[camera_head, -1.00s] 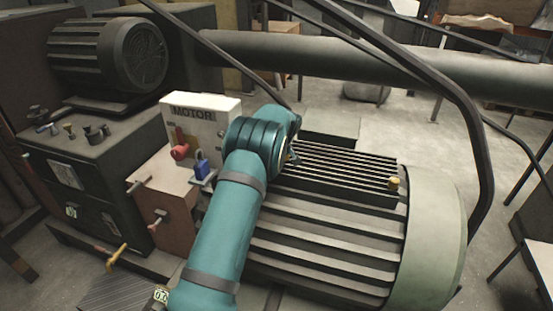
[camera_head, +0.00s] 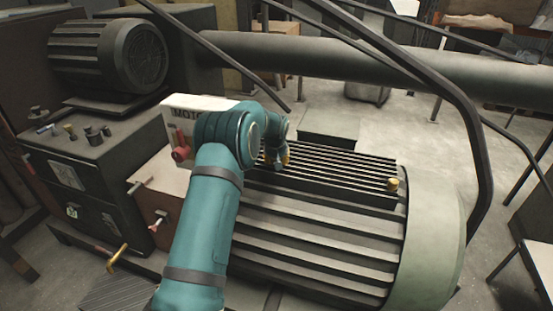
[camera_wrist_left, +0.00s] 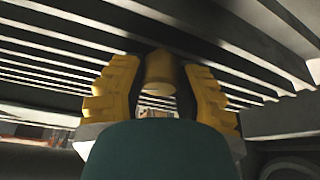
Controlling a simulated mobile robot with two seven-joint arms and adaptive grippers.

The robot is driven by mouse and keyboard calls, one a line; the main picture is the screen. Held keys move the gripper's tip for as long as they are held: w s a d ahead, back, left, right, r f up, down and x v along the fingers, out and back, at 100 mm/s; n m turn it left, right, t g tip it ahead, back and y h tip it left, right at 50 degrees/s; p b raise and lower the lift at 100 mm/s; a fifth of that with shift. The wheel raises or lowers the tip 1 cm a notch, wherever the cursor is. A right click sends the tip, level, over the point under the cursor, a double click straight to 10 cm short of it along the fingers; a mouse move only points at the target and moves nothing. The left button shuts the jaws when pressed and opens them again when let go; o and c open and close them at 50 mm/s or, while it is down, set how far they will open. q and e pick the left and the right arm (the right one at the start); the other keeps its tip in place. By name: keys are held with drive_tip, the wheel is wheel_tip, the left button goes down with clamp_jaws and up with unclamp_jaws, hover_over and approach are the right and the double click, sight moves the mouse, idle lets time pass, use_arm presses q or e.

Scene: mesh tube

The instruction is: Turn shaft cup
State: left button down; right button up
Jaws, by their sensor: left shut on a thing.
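My left gripper (camera_head: 282,158) has its arm coming in from the lower left, and its hand is at the left end of the motor's ribbed top (camera_head: 335,178). In the left wrist view the gripper's yellow fingers (camera_wrist_left: 161,95) are shut on a small brass-coloured cylinder, seemingly the shaft cup (camera_wrist_left: 161,74), one finger on each side of it. In the head view the hand hides that cup. A similar brass cup (camera_head: 393,184) stands uncovered at the right end of the ribbed top. My right gripper is not in view.
A white MOTOR box (camera_head: 180,112) with a red handle (camera_head: 181,150) stands left of my arm, partly hidden. A dark bent rail (camera_head: 470,130) arches over the motor's right side. A large pipe (camera_head: 330,60) runs behind. Open floor lies behind the motor.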

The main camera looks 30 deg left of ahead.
use_arm(q)
drive_tip(key=shift+f+m+h, duration=0.1)
drive_tip(key=shift+m+h, duration=0.2)
drive_tip(key=shift+m, duration=0.4)
drive_tip(key=c, duration=0.6)
unclamp_jaws()
drive_tip(key=v, duration=1.2)
drive_tip(key=shift+s, duration=0.15)
